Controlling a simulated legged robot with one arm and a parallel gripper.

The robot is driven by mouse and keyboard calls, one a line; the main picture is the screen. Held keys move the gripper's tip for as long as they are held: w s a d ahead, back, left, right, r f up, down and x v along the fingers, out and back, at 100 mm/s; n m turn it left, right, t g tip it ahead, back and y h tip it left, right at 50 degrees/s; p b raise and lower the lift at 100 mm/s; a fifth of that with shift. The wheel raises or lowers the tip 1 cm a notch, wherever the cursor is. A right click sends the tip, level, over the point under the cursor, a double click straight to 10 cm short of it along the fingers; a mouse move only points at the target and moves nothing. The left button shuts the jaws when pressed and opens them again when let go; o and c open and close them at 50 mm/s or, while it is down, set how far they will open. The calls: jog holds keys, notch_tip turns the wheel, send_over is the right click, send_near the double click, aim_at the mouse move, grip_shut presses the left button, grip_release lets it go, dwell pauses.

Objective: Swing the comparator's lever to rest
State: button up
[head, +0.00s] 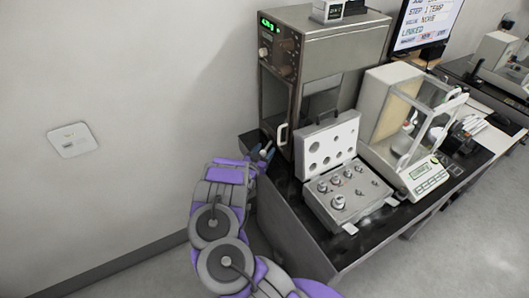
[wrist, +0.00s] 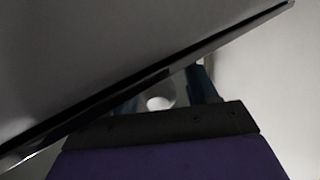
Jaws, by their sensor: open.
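The comparator (head: 325,50) is a tall grey metal cabinet with a green lit display and knobs, at the left end of the bench. A white, handle-shaped piece (head: 282,134) shows low at its left front corner; it may be the lever, but its position is hard to read. My gripper (head: 264,152) is open and empty, beside the bench end, just left of and below that white piece, and appears apart from it. In the wrist view, one dark finger (wrist: 202,84) shows, and a grey slab hides much of the rest. A pale rounded shape (wrist: 158,102) there is unclear.
An open weight case (head: 347,190) with several metal weights stands in front of the comparator. A glass-sided balance (head: 405,130) is to its right. The dark bench (head: 285,185) has an edge close to my arm. A wall with a socket plate (head: 73,139) is at left.

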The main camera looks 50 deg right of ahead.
jog(key=shift+d, duration=0.25)
grip_shut()
dwell(0.4)
